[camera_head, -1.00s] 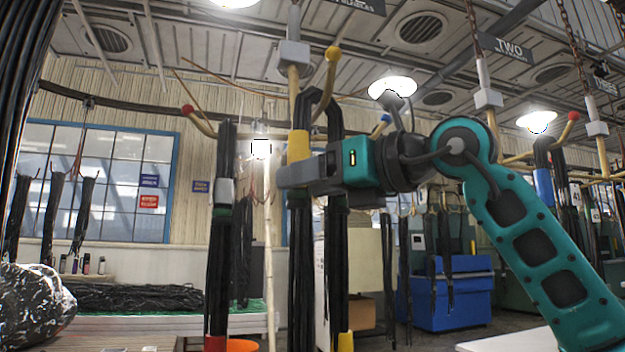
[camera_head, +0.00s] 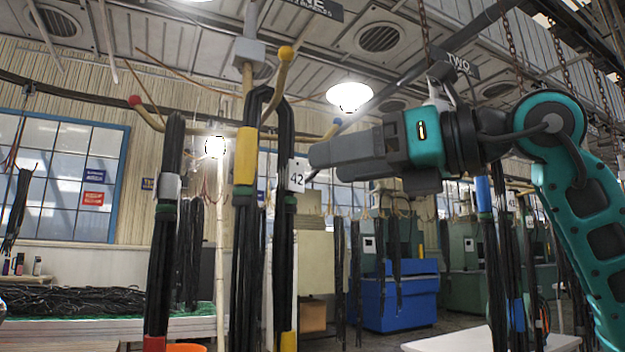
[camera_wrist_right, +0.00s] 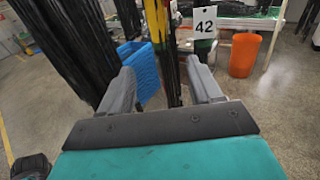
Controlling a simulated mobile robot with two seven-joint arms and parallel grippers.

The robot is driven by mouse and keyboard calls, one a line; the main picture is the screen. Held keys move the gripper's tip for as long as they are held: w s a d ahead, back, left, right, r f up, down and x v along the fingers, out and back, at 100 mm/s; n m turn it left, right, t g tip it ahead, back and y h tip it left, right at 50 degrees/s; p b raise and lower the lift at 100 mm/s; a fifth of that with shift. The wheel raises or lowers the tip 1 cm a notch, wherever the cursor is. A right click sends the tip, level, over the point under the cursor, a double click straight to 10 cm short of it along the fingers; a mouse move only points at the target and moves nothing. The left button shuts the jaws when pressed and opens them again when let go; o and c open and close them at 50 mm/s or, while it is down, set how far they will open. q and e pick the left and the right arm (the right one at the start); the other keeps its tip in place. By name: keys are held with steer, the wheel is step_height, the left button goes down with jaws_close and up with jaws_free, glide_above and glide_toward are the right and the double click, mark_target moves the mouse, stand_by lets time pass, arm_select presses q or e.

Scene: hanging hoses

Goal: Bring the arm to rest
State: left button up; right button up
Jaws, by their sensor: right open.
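My right arm comes in from the right in the head view, and its gripper (camera_head: 313,158) points left, beside a hanging bundle of black hoses (camera_head: 284,240). A white tag marked 42 (camera_head: 297,175) hangs on that bundle near the fingertips. In the right wrist view the two grey fingers of the right gripper (camera_wrist_right: 168,80) stand wide apart. Part of a dark hose bundle shows beyond and between them; I cannot tell how deep it sits. The 42 tag (camera_wrist_right: 205,22) also shows there, past the fingers. My left gripper is in neither view.
Another hose bundle (camera_head: 163,260) hangs at left from a hook with a red tip. More bundles (camera_head: 497,260) hang behind and below my right arm. A blue bin (camera_head: 400,300) stands on the floor behind. An orange bucket (camera_wrist_right: 245,54) shows in the wrist view.

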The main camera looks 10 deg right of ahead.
steer(key=shift+s+d, duration=0.1)
